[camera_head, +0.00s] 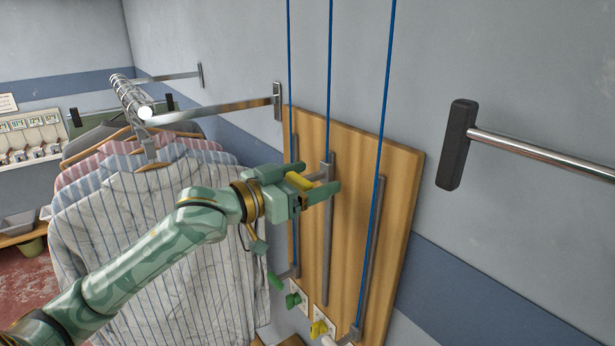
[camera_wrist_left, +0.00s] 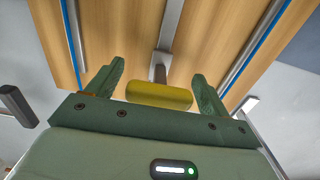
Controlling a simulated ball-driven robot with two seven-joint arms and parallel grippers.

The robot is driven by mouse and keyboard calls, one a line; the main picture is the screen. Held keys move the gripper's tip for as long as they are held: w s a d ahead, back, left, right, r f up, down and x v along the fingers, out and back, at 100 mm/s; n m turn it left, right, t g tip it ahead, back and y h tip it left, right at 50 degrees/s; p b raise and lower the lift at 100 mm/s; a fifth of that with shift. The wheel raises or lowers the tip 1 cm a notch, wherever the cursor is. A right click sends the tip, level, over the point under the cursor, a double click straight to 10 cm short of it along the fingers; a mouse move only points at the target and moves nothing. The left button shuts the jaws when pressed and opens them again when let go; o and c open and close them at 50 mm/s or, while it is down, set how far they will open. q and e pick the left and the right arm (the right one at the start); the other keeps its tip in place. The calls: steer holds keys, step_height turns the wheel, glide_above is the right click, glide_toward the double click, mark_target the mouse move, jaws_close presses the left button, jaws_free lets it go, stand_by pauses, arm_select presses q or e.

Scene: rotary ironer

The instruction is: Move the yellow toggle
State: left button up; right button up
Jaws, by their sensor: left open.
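A yellow bar handle (camera_head: 299,181) sits on a grey bracket on the middle rail (camera_head: 328,230) of a wooden wall panel (camera_head: 348,170). My left gripper (camera_head: 316,178) is open at this handle, with one finger on each side of it. In the left wrist view the handle (camera_wrist_left: 158,95) lies crosswise between the two open fingers (camera_wrist_left: 158,72), with a small gap visible at each end. My right gripper is not in view.
Blue cords (camera_head: 384,90) run down to the rails. Striped shirts (camera_head: 150,230) hang left, behind my arm. A black-ended metal bar (camera_head: 457,145) juts out at right.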

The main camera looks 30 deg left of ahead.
arm_select(q)
steer(key=c, duration=1.4)
step_height(320, 180, down, 34)
steer(key=b, duration=1.4)
steer(key=shift+f, duration=0.2)
steer(key=shift+s+f, duration=0.1)
steer(key=shift+f, duration=0.05)
steer(key=o, duration=1.2)
steer(key=shift+f, duration=0.1)
steer(key=shift+o, duration=1)
steer(key=v, duration=1.6)
